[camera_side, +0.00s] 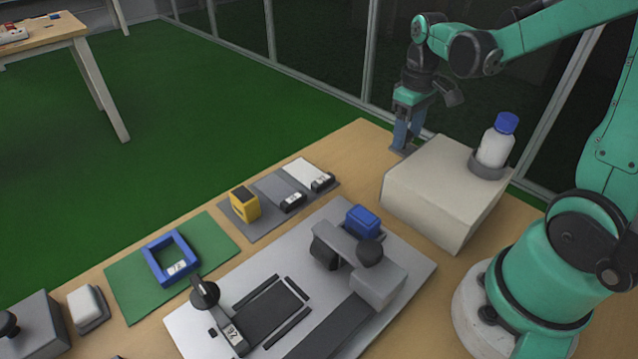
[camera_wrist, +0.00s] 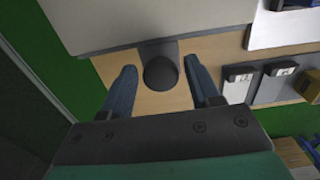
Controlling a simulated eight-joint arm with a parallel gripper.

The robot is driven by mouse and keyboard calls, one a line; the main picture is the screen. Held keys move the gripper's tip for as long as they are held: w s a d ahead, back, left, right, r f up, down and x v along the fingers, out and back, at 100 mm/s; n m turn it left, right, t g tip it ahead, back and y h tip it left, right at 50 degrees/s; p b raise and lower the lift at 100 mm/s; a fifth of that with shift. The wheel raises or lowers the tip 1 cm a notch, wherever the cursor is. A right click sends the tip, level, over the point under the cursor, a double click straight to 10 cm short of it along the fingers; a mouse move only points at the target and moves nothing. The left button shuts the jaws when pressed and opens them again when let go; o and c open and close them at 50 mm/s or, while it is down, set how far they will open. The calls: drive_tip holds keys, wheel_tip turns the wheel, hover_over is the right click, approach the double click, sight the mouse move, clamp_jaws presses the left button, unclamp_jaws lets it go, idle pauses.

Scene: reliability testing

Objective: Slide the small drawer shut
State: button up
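A beige box (camera_side: 425,190) stands at the back right of the table. It also shows at the top of the wrist view (camera_wrist: 140,20). A narrow dark grey piece with a round dark knob (camera_wrist: 160,73) sticks out from the box's far side; I take it for the small drawer and its handle. In the side view only a bit of dark grey shows there, mostly hidden. My gripper (camera_side: 403,135) points down beside that side. In the wrist view my gripper (camera_wrist: 162,88) is open, its blue fingers on either side of the knob, with gaps visible on both sides.
A white bottle with a blue cap (camera_side: 496,143) stands in a grey ring on the box. Grey pads with a yellow block (camera_side: 245,203) and small dark devices lie left of the box. A grey plate with a clamp-like fixture (camera_side: 375,275) fills the front.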

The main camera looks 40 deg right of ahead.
drive_tip(key=shift+r, duration=0.15)
drive_tip(key=shift+r, duration=2.35)
drive_tip(key=s+a+t, duration=0.1)
drive_tip(key=a+t, duration=0.6)
drive_tip(key=a, duration=0.6)
drive_tip(key=shift+s+r, duration=0.2)
